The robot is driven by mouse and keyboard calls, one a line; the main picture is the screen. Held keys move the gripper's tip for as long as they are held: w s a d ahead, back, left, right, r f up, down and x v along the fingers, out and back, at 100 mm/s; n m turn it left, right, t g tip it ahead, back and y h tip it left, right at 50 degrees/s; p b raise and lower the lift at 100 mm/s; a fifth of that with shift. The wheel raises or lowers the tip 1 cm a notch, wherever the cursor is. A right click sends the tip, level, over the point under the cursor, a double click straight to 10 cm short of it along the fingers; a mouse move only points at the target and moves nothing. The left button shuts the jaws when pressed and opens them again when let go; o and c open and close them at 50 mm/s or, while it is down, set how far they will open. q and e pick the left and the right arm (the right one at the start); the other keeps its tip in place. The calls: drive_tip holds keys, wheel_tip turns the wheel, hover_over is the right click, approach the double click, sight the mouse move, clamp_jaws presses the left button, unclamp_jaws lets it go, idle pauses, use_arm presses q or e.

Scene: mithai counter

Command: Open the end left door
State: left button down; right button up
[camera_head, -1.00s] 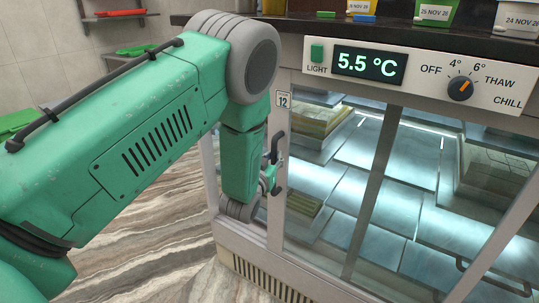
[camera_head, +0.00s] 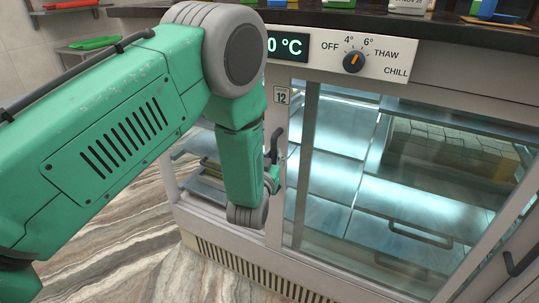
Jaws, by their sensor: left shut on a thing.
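The end left door (camera_head: 187,193) is the glazed panel on the left end of the chilled counter, largely hidden behind my left arm. Its dark upright handle (camera_head: 274,143) stands by the pale corner post, below a "12" label. My left gripper (camera_head: 272,178) is at the lower part of this handle and shut on it; my wrist hides part of the fingers. No clear gap shows at the door's edge, and I cannot tell whether it is ajar. My right gripper is out of view.
The control panel (camera_head: 375,56) with an orange-marked knob is above the front glass. More dark handles (camera_head: 420,235) show at the right. Small boxes stand on the dark countertop (camera_head: 310,18). The marble-patterned floor (camera_head: 110,225) is clear at left.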

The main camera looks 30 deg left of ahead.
use_arm(q)
drive_tip(key=shift+s+d+f, duration=0.1)
drive_tip(key=shift+d+f, duration=0.05)
drive_tip(key=shift+d, duration=0.8)
drive_tip(key=c, duration=1.5)
unclamp_jaws()
drive_tip(key=shift+d, duration=0.1)
drive_tip(key=shift+a, duration=0.8)
drive_tip(key=shift+d+r, duration=0.2)
drive_tip(key=shift+d, duration=0.3)
drive_tip(key=v, duration=1.1)
drive_tip(key=shift+s, duration=0.4)
drive_tip(key=shift+a+f, duration=0.1)
drive_tip(key=shift+a, duration=0.05)
